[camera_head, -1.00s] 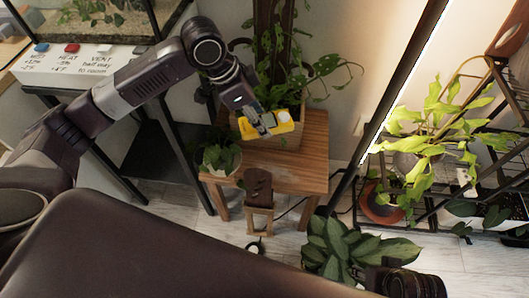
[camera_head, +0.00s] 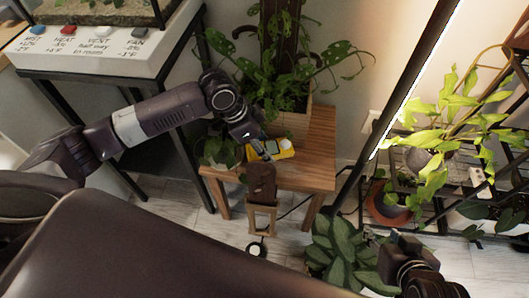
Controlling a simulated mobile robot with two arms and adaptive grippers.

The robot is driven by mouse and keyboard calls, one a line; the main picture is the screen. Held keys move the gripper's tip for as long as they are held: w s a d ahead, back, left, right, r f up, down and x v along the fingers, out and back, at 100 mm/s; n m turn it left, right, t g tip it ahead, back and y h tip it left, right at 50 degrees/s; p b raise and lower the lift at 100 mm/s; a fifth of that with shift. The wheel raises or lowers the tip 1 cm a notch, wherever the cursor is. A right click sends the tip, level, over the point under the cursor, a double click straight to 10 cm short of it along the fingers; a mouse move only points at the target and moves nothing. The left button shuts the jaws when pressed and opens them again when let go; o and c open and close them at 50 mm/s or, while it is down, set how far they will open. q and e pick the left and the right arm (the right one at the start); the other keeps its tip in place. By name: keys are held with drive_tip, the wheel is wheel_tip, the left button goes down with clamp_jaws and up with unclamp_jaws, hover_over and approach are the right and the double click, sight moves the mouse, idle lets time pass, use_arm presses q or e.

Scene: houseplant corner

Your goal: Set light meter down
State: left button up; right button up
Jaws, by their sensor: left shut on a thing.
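The yellow light meter (camera_head: 286,154) with a white dome and dark screen is just over or on the top of the wooden stool (camera_head: 312,172), in front of the planter. I cannot tell whether it touches the wood. My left gripper (camera_head: 265,154) is shut on the meter from above and hides part of it. My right gripper (camera_head: 378,244) is low at the right, beside a broad-leaved plant, far from the meter. Its fingers are too unclear to judge.
A wooden planter (camera_head: 294,124) with a climbing plant stands at the stool's back. A small potted plant (camera_head: 220,150) is at its left edge. A brown-topped wooden stand (camera_head: 262,215) is in front. A dark pole (camera_head: 390,112) rises at the right. The stool's right side is bare.

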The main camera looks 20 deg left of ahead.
use_arm(q)
wheel_tip(320, 180, down, 3)
drive_tip(key=shift+r+b, duration=0.2)
drive_tip(key=shift+b, duration=0.15)
drive_tip(key=shift+f, duration=0.15)
use_arm(e)
drive_tip(key=w+r, duration=0.1)
drive_tip(key=w+a+r+t, duration=0.1)
drive_tip(key=w, duration=0.1)
drive_tip(key=w+r+t, duration=0.1)
drive_tip(key=shift+w+a+r+y, duration=0.15)
drive_tip(key=shift+w+a+y, duration=0.1)
drive_tip(key=shift+y, duration=0.05)
drive_tip(key=shift+s, duration=0.1)
use_arm(q)
drive_tip(key=o, duration=0.8)
drive_tip(key=shift+f, duration=0.1)
drive_tip(key=o, duration=0.5)
